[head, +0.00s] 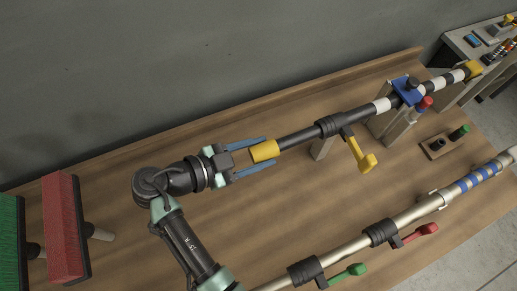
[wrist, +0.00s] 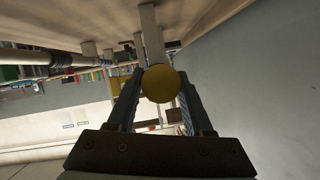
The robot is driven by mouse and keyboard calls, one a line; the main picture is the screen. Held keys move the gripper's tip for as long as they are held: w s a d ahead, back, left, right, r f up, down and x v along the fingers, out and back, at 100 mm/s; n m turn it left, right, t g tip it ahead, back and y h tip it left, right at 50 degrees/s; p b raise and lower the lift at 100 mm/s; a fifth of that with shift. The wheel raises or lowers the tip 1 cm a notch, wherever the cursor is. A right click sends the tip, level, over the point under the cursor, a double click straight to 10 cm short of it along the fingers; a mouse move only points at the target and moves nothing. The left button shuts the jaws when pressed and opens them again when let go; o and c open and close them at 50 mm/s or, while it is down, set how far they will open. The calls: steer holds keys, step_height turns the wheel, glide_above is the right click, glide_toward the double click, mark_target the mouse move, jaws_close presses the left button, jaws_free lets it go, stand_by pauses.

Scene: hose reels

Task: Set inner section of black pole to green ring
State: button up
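The black pole (head: 297,138) runs from a yellow end cap (head: 264,151) up to the right, with white bands (head: 381,104) on its far section. A black clamp (head: 331,125) with a yellow lever (head: 362,158) sits on it; the lever sticks out toward the front. I see no green ring on the pole. My gripper (head: 271,151) has its blue fingers on either side of the yellow cap. In the wrist view the cap (wrist: 161,83) shows round between the fingers, with narrow gaps beside it. The fingers look open.
A blue holder (head: 406,91) on a post supports the black pole. A silver pole (head: 408,216) with red (head: 421,231) and green (head: 351,271) levers lies in front. Red (head: 62,228) and green (head: 10,245) brushes stand at left.

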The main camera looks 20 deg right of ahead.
jaws_close()
stand_by(1.1)
